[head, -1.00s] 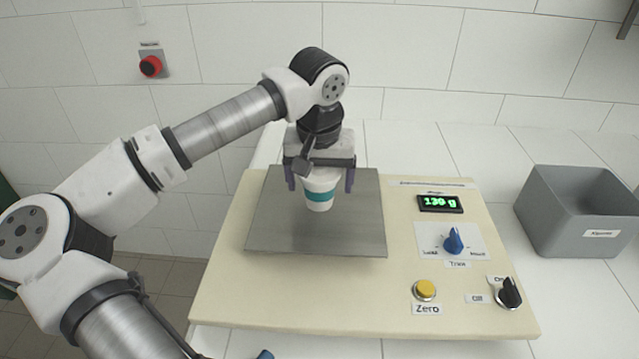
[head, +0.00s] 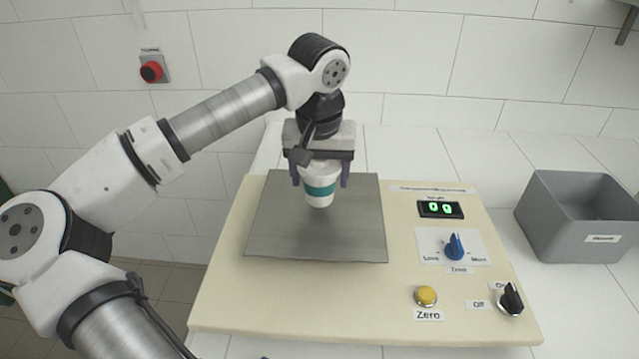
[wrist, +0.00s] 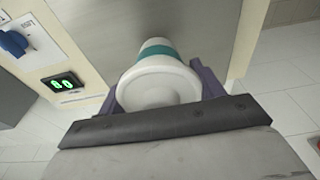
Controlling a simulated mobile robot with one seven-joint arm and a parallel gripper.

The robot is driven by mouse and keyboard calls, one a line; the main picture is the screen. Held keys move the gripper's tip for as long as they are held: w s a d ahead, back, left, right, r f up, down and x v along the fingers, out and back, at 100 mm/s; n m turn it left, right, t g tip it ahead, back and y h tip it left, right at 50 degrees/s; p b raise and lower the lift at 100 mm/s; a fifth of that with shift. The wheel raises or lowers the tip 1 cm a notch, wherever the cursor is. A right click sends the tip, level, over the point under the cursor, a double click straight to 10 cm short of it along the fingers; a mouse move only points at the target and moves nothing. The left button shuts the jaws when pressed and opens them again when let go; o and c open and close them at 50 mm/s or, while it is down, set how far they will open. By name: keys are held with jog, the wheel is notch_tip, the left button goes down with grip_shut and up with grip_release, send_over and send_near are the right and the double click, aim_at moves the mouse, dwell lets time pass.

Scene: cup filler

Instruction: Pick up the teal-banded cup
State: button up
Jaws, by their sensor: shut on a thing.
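The teal-banded cup (head: 319,189) is white with a teal band and hangs upright between the fingers of my gripper (head: 320,175). My gripper is shut on it, with one purple finger on each side. The cup appears raised above the grey metal scale plate (head: 270,238). In the wrist view the cup (wrist: 157,84) shows its white lid end close to the camera, with the teal band beyond, between the fingers of my gripper (wrist: 160,85).
The scale display (head: 440,208) reads 0 in green. The panel has a blue trim knob (head: 454,246), a yellow Zero button (head: 426,295) and a black on/off knob (head: 510,299). A grey bin (head: 575,240) stands at the right. A red stop button (head: 151,71) is on the wall.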

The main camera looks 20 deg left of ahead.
notch_tip(320, 180, up, 18)
jog(key=shift+f+b, duration=0.15)
jog(key=shift+b, duration=0.3)
dwell(0.7)
jog(key=shift+d, duration=0.15)
